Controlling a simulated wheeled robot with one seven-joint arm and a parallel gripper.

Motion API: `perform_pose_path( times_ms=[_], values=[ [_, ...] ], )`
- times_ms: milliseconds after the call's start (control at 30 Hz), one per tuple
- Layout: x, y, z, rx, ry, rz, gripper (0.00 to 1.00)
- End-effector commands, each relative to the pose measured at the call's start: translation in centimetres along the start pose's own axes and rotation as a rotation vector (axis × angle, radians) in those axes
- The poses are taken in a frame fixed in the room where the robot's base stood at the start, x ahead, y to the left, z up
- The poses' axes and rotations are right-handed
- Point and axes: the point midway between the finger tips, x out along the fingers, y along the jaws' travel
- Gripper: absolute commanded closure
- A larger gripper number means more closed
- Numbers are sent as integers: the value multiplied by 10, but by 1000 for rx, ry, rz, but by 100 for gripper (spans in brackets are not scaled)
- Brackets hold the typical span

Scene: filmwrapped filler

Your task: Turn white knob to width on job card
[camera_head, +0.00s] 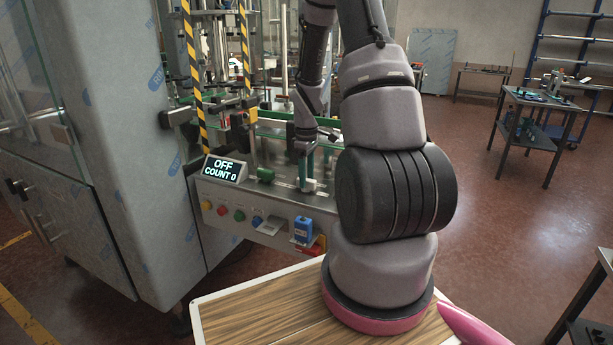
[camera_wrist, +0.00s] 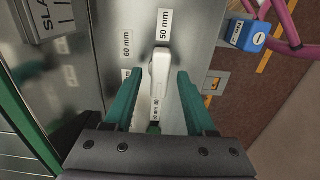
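The white knob (camera_wrist: 160,68) is a long white bar in the wrist view, its far end close beside the "50 mm" label (camera_wrist: 165,25). In the head view my gripper (camera_head: 304,168) is at the machine's panel, where the knob is small and mostly hidden. I cannot make out a readable job card.
The display (camera_head: 225,169) reads "OFF" and "COUNT 0". Below it are coloured buttons (camera_head: 238,215) and a blue box (camera_head: 303,229), which also shows in the wrist view (camera_wrist: 246,36). A grey block with lettering (camera_wrist: 50,18) stands at upper left of the wrist view.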

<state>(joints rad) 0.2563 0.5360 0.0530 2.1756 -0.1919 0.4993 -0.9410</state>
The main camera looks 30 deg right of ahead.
Motion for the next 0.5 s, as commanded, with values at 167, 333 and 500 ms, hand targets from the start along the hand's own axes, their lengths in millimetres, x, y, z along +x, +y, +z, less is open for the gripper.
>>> perform_pose_path(
  times_ms=[167,333,500],
  values=[
    [0,0,0,0,0,0,100],
    [0,0,0,3,0,0,100],
    [0,0,0,35,0,0,100]
  ],
)
